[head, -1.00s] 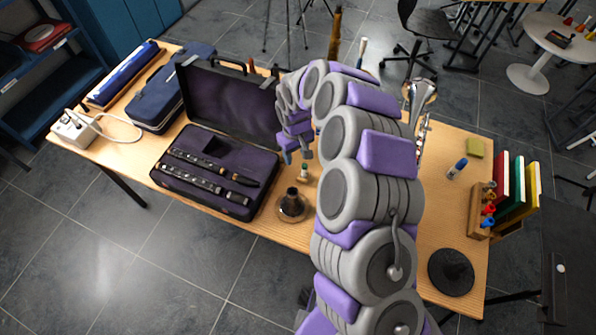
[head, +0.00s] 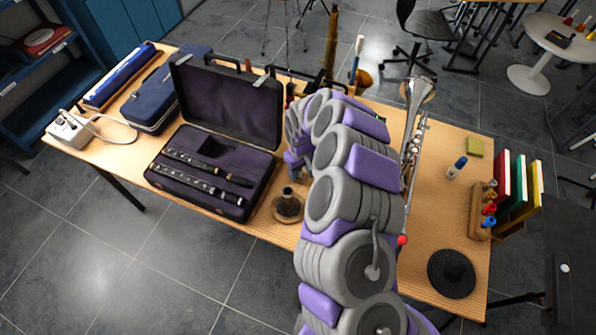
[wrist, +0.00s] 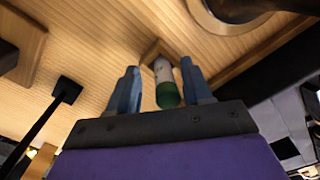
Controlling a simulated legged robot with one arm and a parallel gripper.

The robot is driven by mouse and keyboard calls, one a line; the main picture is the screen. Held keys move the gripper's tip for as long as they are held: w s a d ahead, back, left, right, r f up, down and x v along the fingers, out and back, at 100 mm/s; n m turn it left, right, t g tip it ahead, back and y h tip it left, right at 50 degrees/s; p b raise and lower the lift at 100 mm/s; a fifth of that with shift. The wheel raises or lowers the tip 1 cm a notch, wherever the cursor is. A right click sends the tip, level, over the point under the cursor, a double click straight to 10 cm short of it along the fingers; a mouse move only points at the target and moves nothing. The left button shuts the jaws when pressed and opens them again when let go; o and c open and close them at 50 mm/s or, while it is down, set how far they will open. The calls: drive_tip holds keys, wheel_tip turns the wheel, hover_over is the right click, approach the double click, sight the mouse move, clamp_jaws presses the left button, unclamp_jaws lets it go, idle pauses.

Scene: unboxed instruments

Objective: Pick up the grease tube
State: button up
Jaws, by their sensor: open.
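The grease tube (wrist: 166,82) is a small white tube with a green end. In the wrist view it shows between the two blue fingers of my gripper (wrist: 159,78), with a gap on each side. The fingers are open and do not appear to touch it. In the head view my gripper (head: 297,166) is low over the table, right of the open clarinet case, and the tube is hidden behind it and my arm.
The open clarinet case (head: 208,140) is close on the left, and a dark bell piece on a round base (head: 288,205) stands just in front. A blue-capped bottle (head: 457,168) and a wooden rack (head: 479,212) are farther right.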

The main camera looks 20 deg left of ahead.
drive_tip(key=shift+d+r, duration=0.25)
drive_tip(key=shift+d, duration=0.45)
drive_tip(key=shift+c, duration=1.3)
drive_tip(key=shift+a+f, duration=0.25)
drive_tip(key=shift+a, duration=0.65)
drive_tip(key=shift+c, duration=1.4)
drive_tip(key=shift+a, duration=0.4)
drive_tip(key=c, duration=0.3)
drive_tip(key=shift+d+r, duration=0.1)
drive_tip(key=shift+d, duration=0.65)
clamp_jaws()
drive_tip(key=shift+a, duration=0.1)
